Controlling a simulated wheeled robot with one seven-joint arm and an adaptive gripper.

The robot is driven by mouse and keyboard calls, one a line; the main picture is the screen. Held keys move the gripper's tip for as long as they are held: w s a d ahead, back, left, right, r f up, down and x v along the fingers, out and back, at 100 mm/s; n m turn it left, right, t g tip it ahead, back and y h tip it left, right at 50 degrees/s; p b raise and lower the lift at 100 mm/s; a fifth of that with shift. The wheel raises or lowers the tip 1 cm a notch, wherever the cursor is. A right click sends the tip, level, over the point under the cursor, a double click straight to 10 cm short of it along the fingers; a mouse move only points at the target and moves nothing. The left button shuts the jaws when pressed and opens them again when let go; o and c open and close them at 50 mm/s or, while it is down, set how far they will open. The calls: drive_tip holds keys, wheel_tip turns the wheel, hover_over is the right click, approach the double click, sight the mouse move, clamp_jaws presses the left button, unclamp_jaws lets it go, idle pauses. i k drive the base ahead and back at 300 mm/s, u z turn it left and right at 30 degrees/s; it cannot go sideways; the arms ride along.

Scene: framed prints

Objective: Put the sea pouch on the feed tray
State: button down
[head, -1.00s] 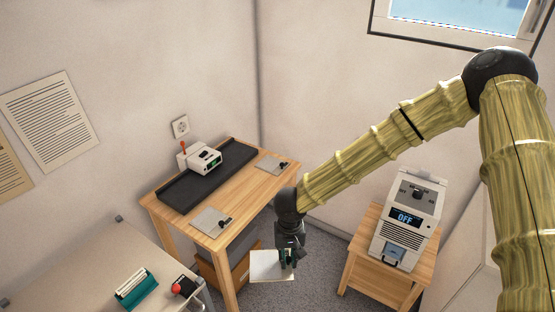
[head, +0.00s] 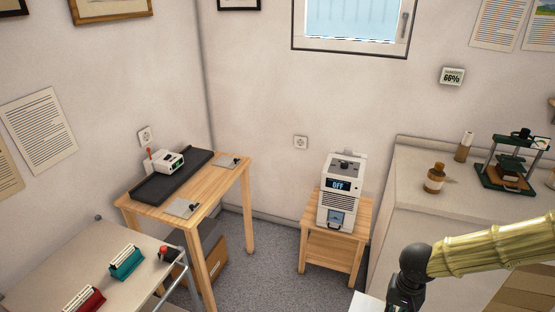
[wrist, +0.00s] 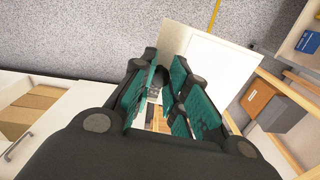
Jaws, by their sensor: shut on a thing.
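My gripper (wrist: 163,80) is shut on a flat, pale sheet-like thing (wrist: 208,60), which I take for the sea pouch. No sea picture shows on its visible face, and the fingers cover part of it. In the head view only a corner of the pale sheet (head: 366,303) shows at the bottom edge, beside my wrist, and the fingertips are out of frame. A long black tray (head: 150,191) lies on the wooden table at left, away from the gripper. I take it for the feed tray, though no label shows.
A small white device (head: 169,161) stands on the black tray. Grey plates (head: 183,208) lie on the table. A white machine reading OFF (head: 341,190) stands on a wooden stand (head: 334,247). A counter (head: 420,160) is at right, a grey cart (head: 60,270) at left.

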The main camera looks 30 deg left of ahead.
sight(195, 155)
drive_tip(key=u, duration=0.15)
drive_tip(key=i, duration=1.9)
drive_tip(key=u, duration=1.5)
drive_tip(key=i, duration=0.65)
drive_tip(key=u, duration=0.7)
